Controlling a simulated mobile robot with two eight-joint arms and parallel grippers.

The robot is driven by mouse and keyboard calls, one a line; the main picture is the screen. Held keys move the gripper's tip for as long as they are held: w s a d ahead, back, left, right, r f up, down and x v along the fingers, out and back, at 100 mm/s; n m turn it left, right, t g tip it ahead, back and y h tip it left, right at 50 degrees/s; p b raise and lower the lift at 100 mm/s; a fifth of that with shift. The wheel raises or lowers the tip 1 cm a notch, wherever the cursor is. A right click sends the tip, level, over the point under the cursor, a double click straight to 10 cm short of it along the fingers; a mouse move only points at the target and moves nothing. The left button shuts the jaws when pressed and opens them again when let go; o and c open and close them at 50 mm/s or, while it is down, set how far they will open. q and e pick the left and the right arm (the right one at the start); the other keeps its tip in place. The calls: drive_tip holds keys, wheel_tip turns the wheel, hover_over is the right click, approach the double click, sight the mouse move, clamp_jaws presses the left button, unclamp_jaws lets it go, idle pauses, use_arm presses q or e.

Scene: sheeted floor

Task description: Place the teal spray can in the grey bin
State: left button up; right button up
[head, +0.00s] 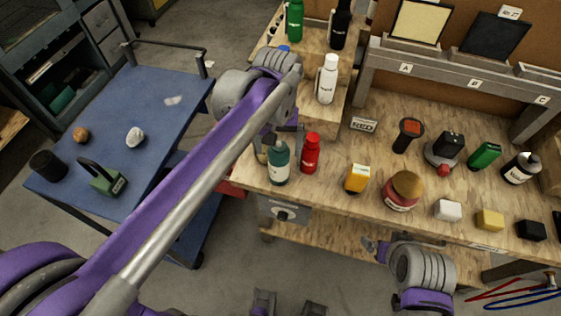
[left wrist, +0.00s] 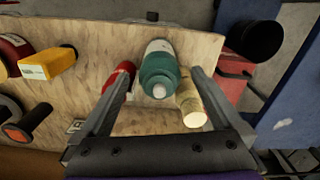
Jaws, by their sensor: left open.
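The teal spray can (head: 279,165) stands upright near the left edge of the wooden workbench. It also shows in the left wrist view (left wrist: 160,72), seen from above. My left gripper (head: 284,134) is open above it, and in the left wrist view the can lies between the two fingers (left wrist: 162,78), not gripped. A red can (head: 311,154) stands close on its right; a cream bottle (left wrist: 191,104), mostly hidden in the head view, is close on its other side. My right gripper (head: 376,248) is low at the bench's front edge; its jaws are unclear. I cannot make out the grey bin.
A yellow bottle (head: 356,178), a red-brown jar (head: 402,192) and small blocks line the bench front. A raised shelf (head: 322,113) with bottles stands behind. A blue cart (head: 160,102) is at left. A dark cylinder (left wrist: 256,40) stands beyond the bench edge in the wrist view.

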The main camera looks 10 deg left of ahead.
use_arm(q)
drive_tip(key=shift+w+f, duration=0.15)
drive_tip(key=shift+f, duration=2.9)
drive_tip(key=c, duration=1.5)
drive_tip(key=shift+r, duration=0.1)
